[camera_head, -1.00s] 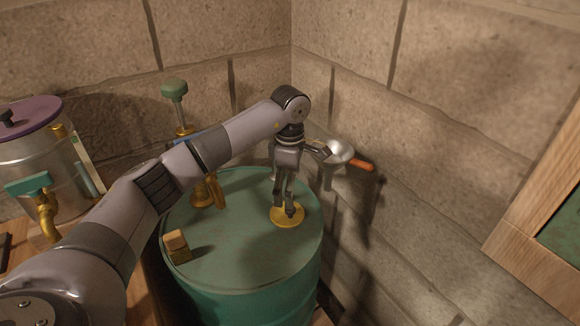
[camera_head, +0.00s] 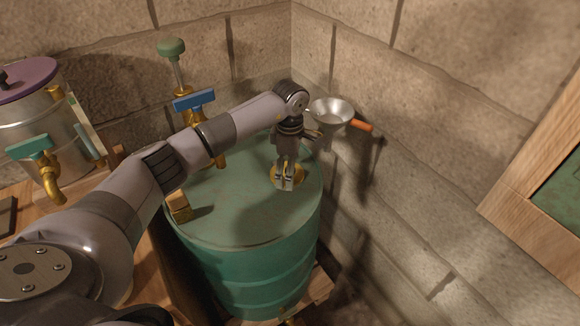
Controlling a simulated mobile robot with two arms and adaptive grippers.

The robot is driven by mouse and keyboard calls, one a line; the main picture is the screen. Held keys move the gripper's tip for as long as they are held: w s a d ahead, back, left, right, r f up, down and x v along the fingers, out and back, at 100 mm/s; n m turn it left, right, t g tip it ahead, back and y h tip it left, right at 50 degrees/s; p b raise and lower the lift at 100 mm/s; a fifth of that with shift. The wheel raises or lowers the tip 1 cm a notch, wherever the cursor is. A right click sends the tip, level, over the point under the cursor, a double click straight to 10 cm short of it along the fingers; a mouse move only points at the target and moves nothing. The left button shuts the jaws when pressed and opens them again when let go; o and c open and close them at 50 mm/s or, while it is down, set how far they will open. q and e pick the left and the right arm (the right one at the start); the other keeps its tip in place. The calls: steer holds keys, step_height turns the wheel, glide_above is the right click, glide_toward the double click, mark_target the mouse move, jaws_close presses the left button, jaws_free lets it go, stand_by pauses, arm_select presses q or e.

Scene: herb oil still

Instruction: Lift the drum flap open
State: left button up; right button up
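The green drum (camera_head: 255,270) stands in the corner between two block walls. Its flap, a round yellow disc (camera_head: 298,176), lies on the right part of the drum top (camera_head: 245,215), partly hidden by my gripper. My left gripper (camera_head: 284,184) reaches in from the left and points down, with its fingertips at the flap. The two fingers are close together, with a bit of yellow showing between them. I cannot tell whether they grip the flap or whether it is raised. My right gripper is not in view.
A small brass block (camera_head: 180,208) sits on the drum's left side. A blue-handled valve (camera_head: 193,100) stands behind my arm. A metal funnel with an orange handle (camera_head: 361,126) is at the wall. A steel pot (camera_head: 40,135) with a brass tap (camera_head: 50,185) stands left.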

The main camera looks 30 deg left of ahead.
arm_select(q)
steer(key=shift+s, duration=0.3)
jaws_close()
stand_by(0.8)
steer(key=shift+r, duration=0.1)
